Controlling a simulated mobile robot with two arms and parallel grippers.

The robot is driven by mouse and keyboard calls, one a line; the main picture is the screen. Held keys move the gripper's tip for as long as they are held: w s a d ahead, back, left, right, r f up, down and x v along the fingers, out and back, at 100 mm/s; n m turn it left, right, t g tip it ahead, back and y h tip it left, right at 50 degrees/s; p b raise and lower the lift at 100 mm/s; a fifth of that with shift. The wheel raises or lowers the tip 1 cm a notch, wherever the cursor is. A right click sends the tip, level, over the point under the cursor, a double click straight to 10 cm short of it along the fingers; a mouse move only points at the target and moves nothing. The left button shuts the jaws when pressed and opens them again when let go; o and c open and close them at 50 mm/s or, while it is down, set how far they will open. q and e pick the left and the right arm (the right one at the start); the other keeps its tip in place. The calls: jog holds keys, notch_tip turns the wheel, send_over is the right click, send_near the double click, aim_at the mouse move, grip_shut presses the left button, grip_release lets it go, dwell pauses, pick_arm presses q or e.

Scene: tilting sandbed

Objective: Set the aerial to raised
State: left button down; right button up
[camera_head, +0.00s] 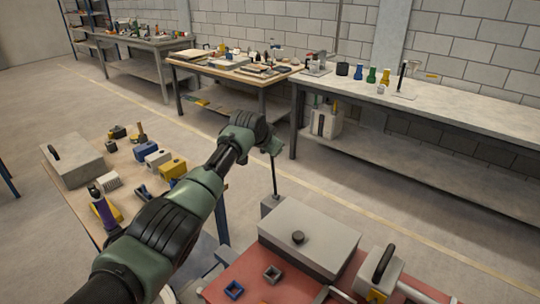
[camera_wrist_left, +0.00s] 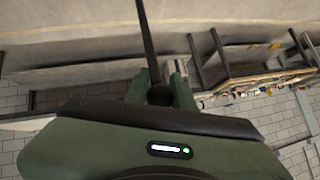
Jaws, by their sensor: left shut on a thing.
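The aerial (camera_head: 275,178) is a thin dark rod standing nearly upright from a small grey block (camera_head: 271,204) beside a large grey box (camera_head: 310,235). In the left wrist view the rod (camera_wrist_left: 146,40) runs from the top edge down to a dark round knob (camera_wrist_left: 159,95). My left gripper (camera_head: 275,147) is at the rod's upper end, with its arm reaching in from the lower left. In the wrist view its green fingers (camera_wrist_left: 160,88) are shut on the knob from both sides. The gripper hides the rod's top in the head view. My right gripper is in neither view.
The grey box has a black knob (camera_head: 298,237) on top. A black-handled grey block (camera_head: 381,271) stands at right. A cluttered table (camera_head: 78,197) is at left; benches line the wall.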

pick_arm(q)
jog(key=shift+w+d+f+b, duration=0.4)
jog(key=shift+w+d+f, duration=0.1)
jog(key=shift+w+f, duration=0.1)
jog(key=c, duration=1.3)
grip_release()
jog(key=shift+o, duration=0.5)
jog(key=shift+w+d, duration=0.2)
jog(key=shift+w, duration=0.15)
jog(key=shift+b+v, duration=0.75)
jog(key=shift+v, duration=2.45)
jog(key=shift+s+a+r, duration=0.15)
jog(key=shift+s+r, duration=0.3)
jog(key=shift+c, duration=0.4)
